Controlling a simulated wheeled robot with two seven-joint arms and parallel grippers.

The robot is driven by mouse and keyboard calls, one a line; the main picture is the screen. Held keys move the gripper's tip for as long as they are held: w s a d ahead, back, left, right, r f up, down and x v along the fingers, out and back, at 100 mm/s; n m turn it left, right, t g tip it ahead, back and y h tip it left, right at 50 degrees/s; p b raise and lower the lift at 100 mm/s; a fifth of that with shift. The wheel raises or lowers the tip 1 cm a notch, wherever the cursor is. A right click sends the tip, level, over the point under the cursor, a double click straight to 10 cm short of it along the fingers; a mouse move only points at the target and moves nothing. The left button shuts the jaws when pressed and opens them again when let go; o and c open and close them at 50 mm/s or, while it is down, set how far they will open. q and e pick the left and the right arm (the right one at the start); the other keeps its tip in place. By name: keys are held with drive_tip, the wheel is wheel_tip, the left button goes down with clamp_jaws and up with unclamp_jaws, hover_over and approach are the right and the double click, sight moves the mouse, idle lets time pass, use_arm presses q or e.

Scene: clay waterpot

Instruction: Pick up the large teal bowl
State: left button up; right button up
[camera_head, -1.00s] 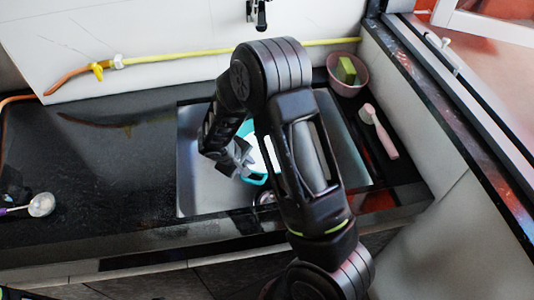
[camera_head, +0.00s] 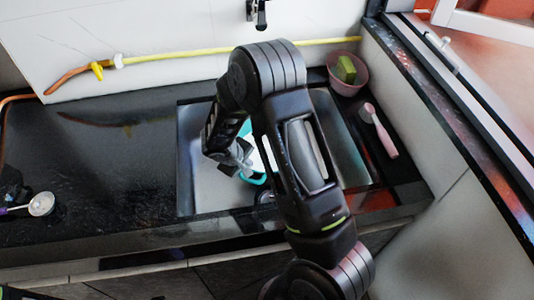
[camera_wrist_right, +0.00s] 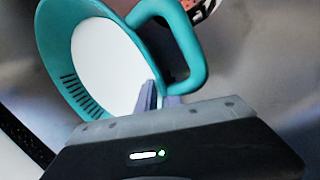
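The large teal bowl (camera_head: 248,127) is in the sink, mostly hidden by my right arm in the head view. The right wrist view shows its teal rim, white inside, slotted side and loop handle (camera_wrist_right: 190,45) close up. My right gripper (camera_head: 243,160) is at the bowl's edge. In the wrist view its narrow fingertips (camera_wrist_right: 158,90) are close together, with the rim beside the handle between them. It appears shut on that rim. The bowl looks tilted in the wrist view; whether it touches the sink floor is hidden. My left gripper is not in view.
The metal sink (camera_head: 200,190) is set in a dark counter (camera_head: 110,165). A pink tub with a green sponge (camera_head: 345,70) and a pink-handled brush (camera_head: 380,130) are at right. A ladle (camera_head: 41,204) lies at left. A faucet (camera_head: 257,12) and yellow hose (camera_head: 190,55) are behind.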

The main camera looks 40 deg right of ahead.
clamp_jaws()
idle(1.1)
wheel_tip(320, 180, up, 10)
idle(0.6)
idle(0.4)
